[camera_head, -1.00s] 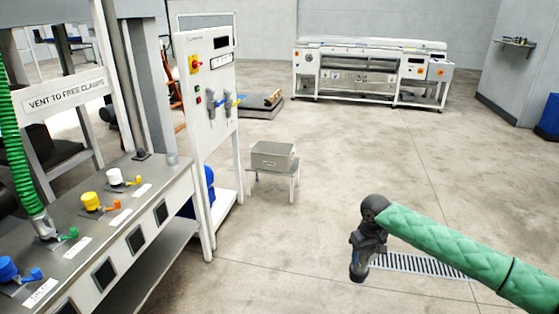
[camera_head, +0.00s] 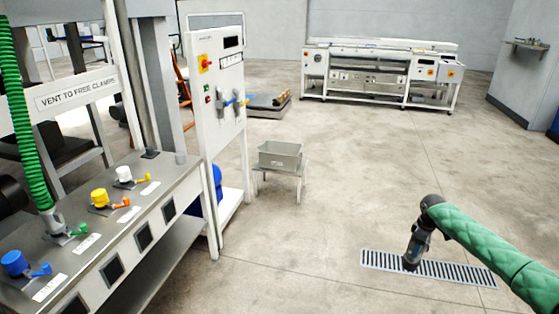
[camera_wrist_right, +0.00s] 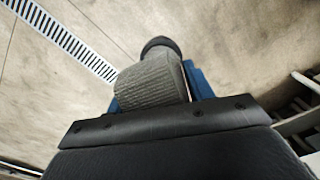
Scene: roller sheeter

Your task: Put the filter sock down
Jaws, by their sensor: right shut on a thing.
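The filter sock (camera_wrist_right: 150,82) is a grey, ribbed, tube-like piece with a dark round end in the right wrist view. My right gripper (camera_wrist_right: 160,90) is shut on it, with blue finger parts showing on both sides. In the head view my right gripper (camera_head: 412,262) points down over the floor at the lower right, in front of the drain grate. What it holds is too small and dark to make out there. My left gripper is not in view.
A grey bin (camera_head: 280,158) stands on a small stool (camera_head: 278,180) near the middle. A bench (camera_head: 130,195) with coloured valves and a white control cabinet (camera_head: 216,110) stand at left. A long white machine (camera_head: 380,80) is at the back. A drain grate (camera_head: 460,273) lies in otherwise open floor.

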